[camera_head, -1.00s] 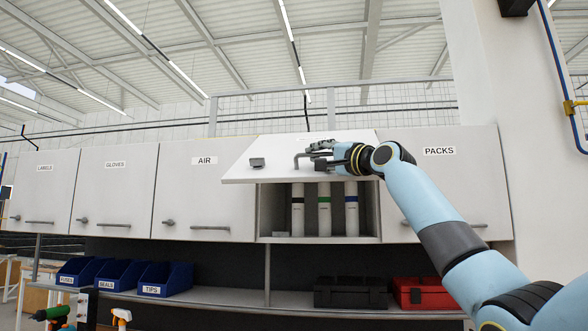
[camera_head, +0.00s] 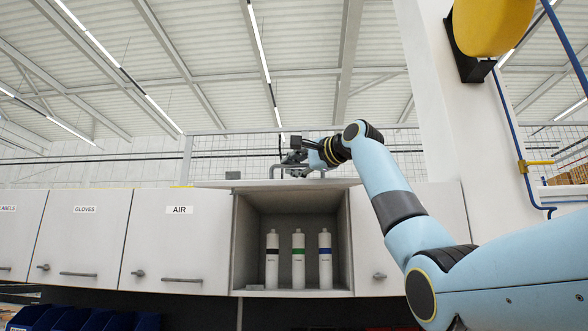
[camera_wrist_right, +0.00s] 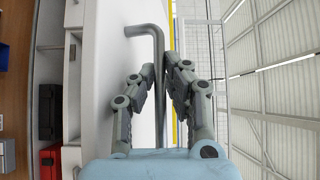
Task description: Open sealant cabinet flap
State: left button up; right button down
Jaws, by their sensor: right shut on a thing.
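The sealant cabinet flap (camera_head: 215,184) is raised and seen nearly edge-on above its open compartment. In the right wrist view the flap (camera_wrist_right: 110,70) is a pale panel with a bent grey bar handle (camera_wrist_right: 155,40). My right gripper (camera_head: 293,160) is at the flap's handle; in the right wrist view its fingers (camera_wrist_right: 165,75) are closed around the bar. Three white sealant tubes (camera_head: 298,260) with black, green and blue bands stand upright in the open compartment. My left gripper is not in view.
The closed AIR flap (camera_head: 178,240) and GLOVES flap (camera_head: 88,235) are to the left. A white pillar (camera_head: 440,110) rises at the right behind my right arm. Blue bins (camera_head: 75,320) show at the lower left. A yellow object (camera_head: 492,30) hangs at the upper right.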

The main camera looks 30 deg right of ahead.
jog(key=c, duration=1.6)
grip_release()
jog(key=shift+c, duration=0.2)
jog(key=shift+w+f, duration=0.1)
jog(key=shift+w, duration=0.1)
jog(key=s+d, duration=0.2)
jog(key=s, duration=0.9)
jog(key=shift+s+f, duration=0.25)
jog(key=shift+s, duration=0.15)
jog(key=shift+d, duration=0.1)
